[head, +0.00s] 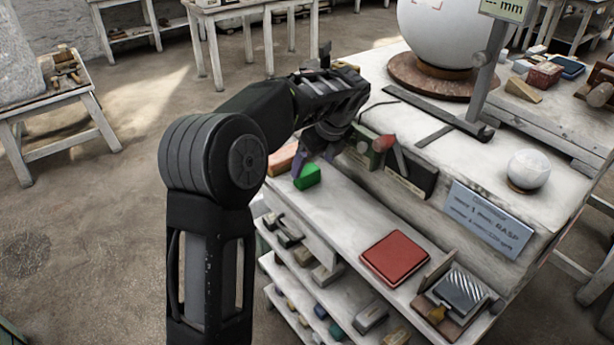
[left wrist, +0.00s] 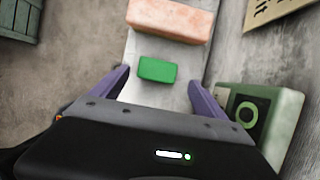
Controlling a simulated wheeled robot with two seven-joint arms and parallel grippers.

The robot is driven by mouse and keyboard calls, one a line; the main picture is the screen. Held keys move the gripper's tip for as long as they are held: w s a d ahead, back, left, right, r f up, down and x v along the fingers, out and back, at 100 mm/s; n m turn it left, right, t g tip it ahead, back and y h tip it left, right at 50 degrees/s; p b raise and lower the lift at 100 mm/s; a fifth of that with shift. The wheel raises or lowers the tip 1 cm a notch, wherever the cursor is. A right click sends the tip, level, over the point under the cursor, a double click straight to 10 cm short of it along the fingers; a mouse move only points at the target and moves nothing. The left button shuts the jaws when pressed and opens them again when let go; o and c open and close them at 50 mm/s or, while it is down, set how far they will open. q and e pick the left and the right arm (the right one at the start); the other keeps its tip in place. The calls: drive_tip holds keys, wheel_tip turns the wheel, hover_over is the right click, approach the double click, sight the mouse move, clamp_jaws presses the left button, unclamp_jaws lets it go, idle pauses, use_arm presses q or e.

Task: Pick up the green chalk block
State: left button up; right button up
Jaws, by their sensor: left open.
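The green chalk block (head: 307,176) lies on the white upper shelf (head: 345,215) at the front of the workbench. In the left wrist view the green chalk block (left wrist: 157,70) lies flat ahead of the jaws, with bare shelf around it. My left gripper (head: 315,158) is just above and behind the block. In the left wrist view its purple fingers (left wrist: 160,86) are spread wide, one on each side of the block's near side, and hold nothing. My right gripper does not show.
A salmon-coloured block (left wrist: 170,19) lies just beyond the green one. A pale block with a green ring (left wrist: 262,112) stands close to the right finger. A red square pad (head: 395,258) lies farther right on the shelf. The bench wall rises behind the shelf.

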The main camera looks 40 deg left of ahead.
sight(308, 171)
use_arm(q)
drive_tip(key=x, duration=0.3)
drive_tip(key=p+x, duration=0.1)
drive_tip(key=x, duration=0.1)
drive_tip(key=shift+s+a+f, duration=0.1)
drive_tip(key=shift+s+a, duration=0.1)
drive_tip(key=shift+c, duration=0.6)
drive_tip(key=c, duration=1.5)
